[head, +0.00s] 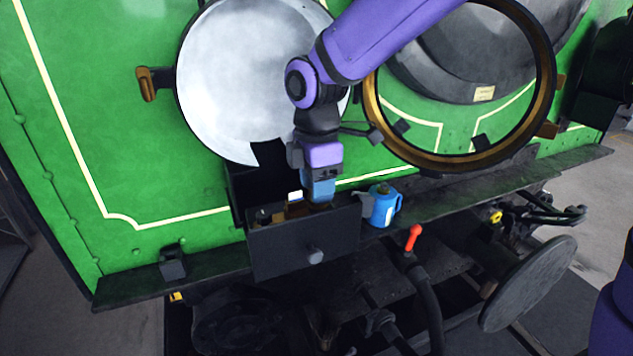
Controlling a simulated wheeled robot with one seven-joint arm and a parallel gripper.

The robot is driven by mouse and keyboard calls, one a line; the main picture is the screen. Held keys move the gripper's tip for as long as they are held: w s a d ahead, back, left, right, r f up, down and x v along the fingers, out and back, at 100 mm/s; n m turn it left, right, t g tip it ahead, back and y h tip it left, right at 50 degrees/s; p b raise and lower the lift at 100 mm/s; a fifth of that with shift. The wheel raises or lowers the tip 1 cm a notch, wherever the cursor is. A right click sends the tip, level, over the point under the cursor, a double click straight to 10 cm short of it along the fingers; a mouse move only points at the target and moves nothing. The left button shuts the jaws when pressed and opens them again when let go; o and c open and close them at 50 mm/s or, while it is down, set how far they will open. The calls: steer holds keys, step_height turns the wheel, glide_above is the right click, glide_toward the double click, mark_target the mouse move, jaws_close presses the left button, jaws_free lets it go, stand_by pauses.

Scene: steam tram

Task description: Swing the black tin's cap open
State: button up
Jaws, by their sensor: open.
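My gripper (318,203) points down over the open black drawer (290,247) at the front of the green tram. Its fingertips are small and partly hidden behind the drawer's rim; its jaws are open. A small dark item (263,216) stands in the drawer to the left of my gripper. It may be the black tin, but its cap cannot be made out. A brownish item (297,209) with a white patch sits between it and my gripper. Whether my gripper touches anything is hidden.
A blue can (383,207) with a spout stands on the ledge (450,203) right of the drawer. A round white door (235,80) hangs open behind my arm. A brass-edged ring (548,90) is at right. A red-handled lever (413,238) and round buffer (528,284) are below right.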

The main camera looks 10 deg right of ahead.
steer(key=shift+w+d, duration=0.1)
steer(key=shift+w, duration=0.1)
steer(key=shift+w, duration=0.1)
steer(key=shift+c, duration=0.6)
jaws_close()
